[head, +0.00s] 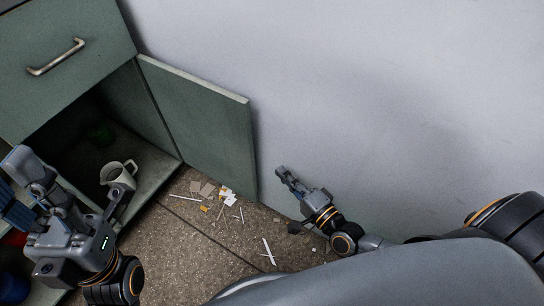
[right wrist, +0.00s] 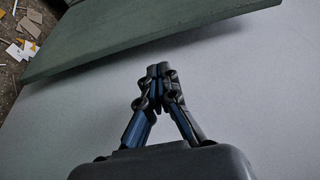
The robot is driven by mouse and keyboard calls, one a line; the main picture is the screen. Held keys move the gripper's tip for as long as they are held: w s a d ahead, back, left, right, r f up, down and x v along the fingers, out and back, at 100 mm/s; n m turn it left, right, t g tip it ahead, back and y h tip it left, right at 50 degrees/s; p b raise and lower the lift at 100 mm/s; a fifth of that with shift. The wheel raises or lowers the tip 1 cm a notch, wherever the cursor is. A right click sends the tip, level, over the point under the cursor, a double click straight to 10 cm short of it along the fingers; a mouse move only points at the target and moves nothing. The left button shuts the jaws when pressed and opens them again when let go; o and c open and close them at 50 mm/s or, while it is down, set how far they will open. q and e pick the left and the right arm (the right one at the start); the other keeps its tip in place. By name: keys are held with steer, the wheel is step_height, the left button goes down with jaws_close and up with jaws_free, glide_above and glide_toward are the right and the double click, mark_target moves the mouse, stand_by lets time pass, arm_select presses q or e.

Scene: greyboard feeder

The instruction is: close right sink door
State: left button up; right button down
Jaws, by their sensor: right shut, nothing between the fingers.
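The right sink door (head: 203,119) is a green panel standing wide open on the right side of the cabinet, near the pale wall. It also crosses the top of the right wrist view (right wrist: 130,38). My right gripper (head: 282,172) is to the right of the door's free edge, apart from it, in front of the wall. Its fingers are together in the right wrist view (right wrist: 158,71), with nothing between them. My left gripper (head: 20,190) is at the lower left in front of the open cabinet; whether its fingers are open is unclear.
A white mug (head: 118,173) stands on the cabinet floor (head: 152,180). A closed drawer (head: 60,85) with a metal handle is above the opening. Paper scraps and sticks (head: 225,196) litter the brown floor. The wall (head: 400,100) is close on the right.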

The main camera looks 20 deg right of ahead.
steer(key=b+x, duration=0.2)
steer(key=x, duration=0.7)
steer(key=shift+w, duration=0.2)
steer(key=shift+a+r, duration=0.1)
steer(key=shift+a, duration=0.05)
